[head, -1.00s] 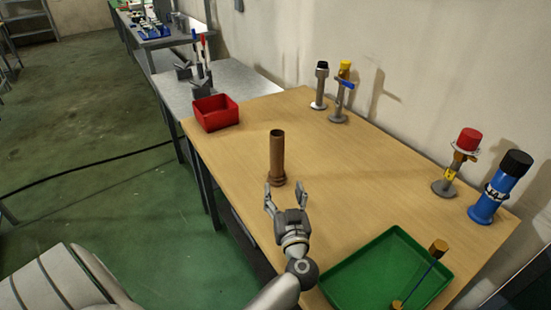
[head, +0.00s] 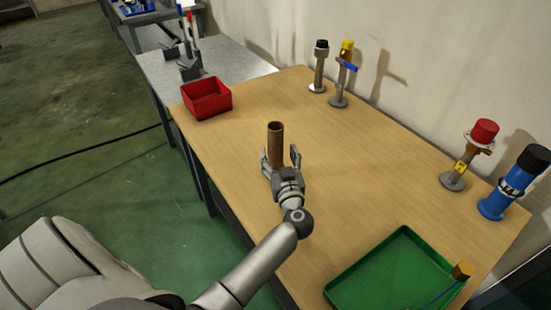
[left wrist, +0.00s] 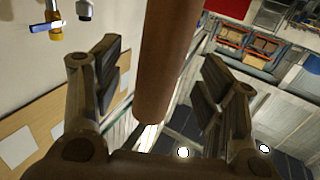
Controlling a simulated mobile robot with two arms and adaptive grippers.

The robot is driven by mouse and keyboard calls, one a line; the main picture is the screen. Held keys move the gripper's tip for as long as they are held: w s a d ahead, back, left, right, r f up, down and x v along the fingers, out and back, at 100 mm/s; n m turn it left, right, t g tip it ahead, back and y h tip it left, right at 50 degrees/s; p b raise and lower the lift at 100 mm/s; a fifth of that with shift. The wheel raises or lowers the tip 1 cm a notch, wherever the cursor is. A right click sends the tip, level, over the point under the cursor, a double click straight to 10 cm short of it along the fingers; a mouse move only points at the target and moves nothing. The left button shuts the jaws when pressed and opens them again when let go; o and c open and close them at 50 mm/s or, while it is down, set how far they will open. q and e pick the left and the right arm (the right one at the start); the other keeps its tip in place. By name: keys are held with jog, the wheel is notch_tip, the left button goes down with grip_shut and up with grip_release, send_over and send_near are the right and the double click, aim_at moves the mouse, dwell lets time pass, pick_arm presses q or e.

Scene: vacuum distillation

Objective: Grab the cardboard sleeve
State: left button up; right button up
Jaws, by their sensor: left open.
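The cardboard sleeve (head: 275,143) is a brown upright tube on the wooden table in the head view. Its lower part is hidden behind my left gripper (head: 280,162). The gripper is open, with its two fingers on either side of the sleeve. In the left wrist view the sleeve (left wrist: 168,60) stands between the open fingers of the left gripper (left wrist: 160,85), with visible gaps on both sides. My right gripper is not in view.
A red bin (head: 207,99) stands at the table's far left corner. A green tray (head: 345,292) lies at the near right. A blue cylinder with a black cap (head: 497,203) and several metal fittings stand along the wall side. The middle of the wooden table (head: 365,170) is clear.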

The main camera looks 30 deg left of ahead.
aim_at(277, 152)
pick_arm(q)
jog(key=x, duration=0.3)
jog(key=shift+w+a, duration=0.25)
jog(key=shift+a, duration=0.05)
jog(key=shift+w+a+f, duration=0.1)
jog(key=shift+w+a, duration=0.15)
jog(key=shift+a, duration=0.05)
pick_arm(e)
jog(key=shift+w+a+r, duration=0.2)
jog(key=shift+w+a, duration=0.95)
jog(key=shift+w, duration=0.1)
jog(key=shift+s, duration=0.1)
pick_arm(q)
jog(key=shift+d, duration=0.1)
jog(key=c, duration=1.2)
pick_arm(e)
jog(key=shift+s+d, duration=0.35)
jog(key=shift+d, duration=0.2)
pick_arm(q)
jog(key=shift+o, duration=0.2)
